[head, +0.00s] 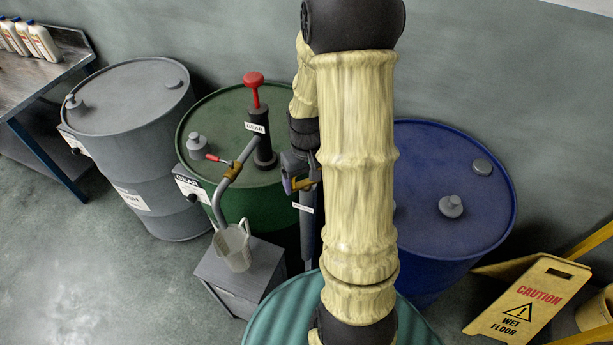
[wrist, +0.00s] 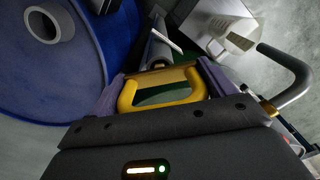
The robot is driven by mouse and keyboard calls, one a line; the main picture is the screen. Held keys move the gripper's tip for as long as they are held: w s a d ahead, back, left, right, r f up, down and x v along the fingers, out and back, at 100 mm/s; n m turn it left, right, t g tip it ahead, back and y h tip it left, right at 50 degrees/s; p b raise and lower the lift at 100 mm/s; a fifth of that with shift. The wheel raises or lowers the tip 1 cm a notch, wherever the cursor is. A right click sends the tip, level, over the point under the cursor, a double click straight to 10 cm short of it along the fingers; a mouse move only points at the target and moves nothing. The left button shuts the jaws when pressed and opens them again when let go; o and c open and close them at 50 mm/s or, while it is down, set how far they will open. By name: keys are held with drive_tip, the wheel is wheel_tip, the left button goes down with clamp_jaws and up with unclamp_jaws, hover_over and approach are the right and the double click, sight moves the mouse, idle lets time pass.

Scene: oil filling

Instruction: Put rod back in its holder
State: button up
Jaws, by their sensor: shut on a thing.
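My gripper (head: 298,181) is at the right edge of the green drum (head: 212,115), partly hidden behind my arm. In the wrist view, its two purple fingers are closed on the rod's yellow loop handle (wrist: 128,96). A little yellow also shows at the gripper in the head view. A grey upright tube (head: 307,232) with a white label, apparently the holder, stands directly below the gripper; a grey tube also shows just beyond the handle in the wrist view (wrist: 155,49). The rod's shaft is not clearly visible, and I cannot tell how far it is inside the tube.
A red-handled pump (head: 263,140) with a curved spout stands on the green drum. A light jug (head: 236,248) sits on a grey box (head: 211,268) below the spout. A blue drum (head: 440,235) is close on the right, with a wet floor sign (head: 525,303) beyond.

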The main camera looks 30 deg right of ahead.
drive_tip(key=shift+f, duration=0.15)
drive_tip(key=o, duration=0.9)
wheel_tip(320, 180, up, 17)
drive_tip(key=shift+r+b, duration=0.2)
drive_tip(key=shift+b, duration=0.15)
drive_tip(key=s+a+f+t, duration=0.1)
drive_tip(key=s+a+f, duration=0.1)
drive_tip(key=a+f, duration=0.1)
drive_tip(key=s+a+f, duration=0.2)
drive_tip(key=a+f, duration=0.1)
drive_tip(key=a, duration=0.1)
drive_tip(key=s+a+f+t, duration=0.1)
drive_tip(key=s+a+f, duration=0.1)
drive_tip(key=a+f, duration=0.2)
drive_tip(key=shift+s+a+n+t, duration=0.1)
drive_tip(key=shift+a+n+t, duration=0.2)
drive_tip(key=shift+a+n, duration=0.1)
